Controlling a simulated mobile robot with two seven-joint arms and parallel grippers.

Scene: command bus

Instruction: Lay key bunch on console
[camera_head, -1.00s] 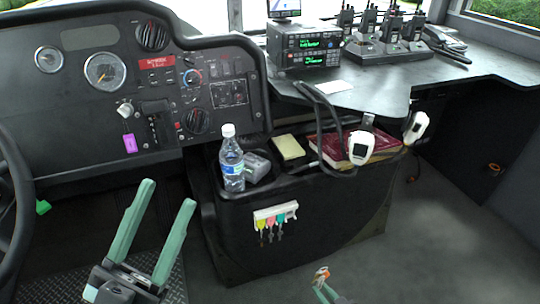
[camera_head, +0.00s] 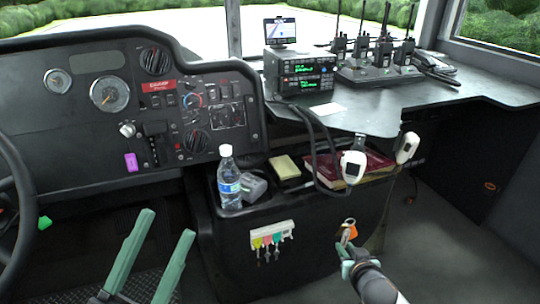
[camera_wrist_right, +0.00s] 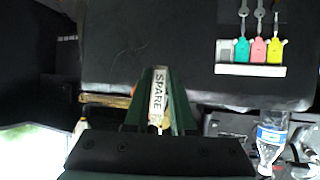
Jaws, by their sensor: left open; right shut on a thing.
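The key bunch (camera_head: 348,229) shows an orange tag and a silvery part at the tip of my right gripper (camera_head: 347,251). The right gripper is shut on it and holds it in the air in front of the console (camera_head: 320,215), below its top. In the right wrist view a white tag (camera_wrist_right: 157,97) reading SPARE sits between the fingers; the rest of the bunch is mostly hidden there. My left gripper (camera_head: 167,224) is open and empty at lower left, in front of the dashboard.
The console top holds a bottle (camera_head: 228,180), a grey device (camera_head: 252,187), a yellow pad (camera_head: 285,167) and red books (camera_head: 375,161).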

